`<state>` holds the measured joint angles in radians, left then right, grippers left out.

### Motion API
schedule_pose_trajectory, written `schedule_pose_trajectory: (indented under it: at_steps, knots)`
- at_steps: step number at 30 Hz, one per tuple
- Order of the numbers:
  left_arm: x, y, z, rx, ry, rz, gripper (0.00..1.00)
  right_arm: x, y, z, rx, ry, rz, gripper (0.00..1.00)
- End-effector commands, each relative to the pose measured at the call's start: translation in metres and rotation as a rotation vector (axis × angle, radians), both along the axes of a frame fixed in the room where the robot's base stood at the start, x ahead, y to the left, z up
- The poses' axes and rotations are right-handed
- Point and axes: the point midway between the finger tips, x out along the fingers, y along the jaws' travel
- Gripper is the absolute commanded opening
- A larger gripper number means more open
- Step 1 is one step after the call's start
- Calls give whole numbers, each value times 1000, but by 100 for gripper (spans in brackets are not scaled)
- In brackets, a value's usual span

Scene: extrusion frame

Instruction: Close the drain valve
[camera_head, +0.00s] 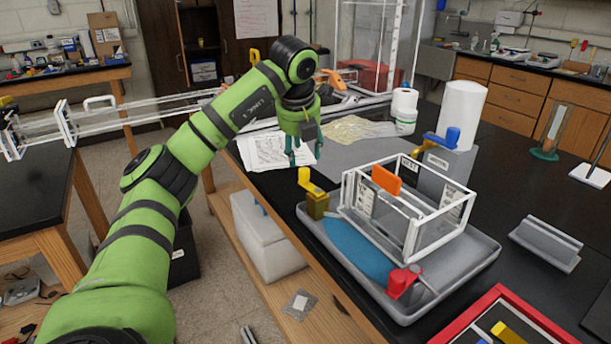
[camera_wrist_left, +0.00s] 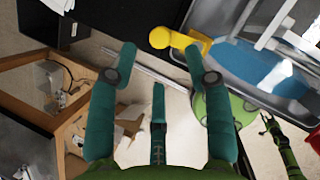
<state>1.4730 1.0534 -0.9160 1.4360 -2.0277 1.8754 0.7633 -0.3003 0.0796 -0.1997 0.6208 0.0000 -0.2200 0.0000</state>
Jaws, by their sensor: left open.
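A yellow-handled valve (camera_head: 309,187) stands at the tray's left corner, and its yellow handle shows in the left wrist view (camera_wrist_left: 182,40). A red-handled valve (camera_head: 404,281) sits at the tray's front edge. A blue-handled part (camera_head: 446,139) sits on a grey block behind the clear tank (camera_head: 425,228). Which of these is the drain valve, I cannot tell. My left gripper (camera_head: 304,156) is open and empty, beyond the yellow valve in the head view. In the left wrist view its teal fingers (camera_wrist_left: 158,62) are apart, with the yellow handle near the right fingertip.
The grey tray (camera_head: 468,268) holds the white-framed clear tank with an orange plate (camera_head: 386,180), beside a blue area. A red-edged tray (camera_head: 497,292) is at front right.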

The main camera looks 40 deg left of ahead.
Motion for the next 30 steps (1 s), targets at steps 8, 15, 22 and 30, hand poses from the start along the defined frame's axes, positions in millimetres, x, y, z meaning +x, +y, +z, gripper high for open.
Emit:
schedule_pose_trajectory:
  at_steps: [8, 15, 22, 30]
  knots:
    - [4, 4, -20, 0, -12, 44, 51, 0, 0, 1, 0, 0, 0, 40]
    - [16, 11, -52, 0, -14, 41, 51, 0, 0, 5, 0, 0, 0, 40]
    - [20, 14, -65, -1, -16, 39, 51, 0, 0, 6, 0, 1, 0, 40]
    - [21, 14, -66, -1, -17, 39, 31, 0, 0, 6, 0, 1, 0, 40]
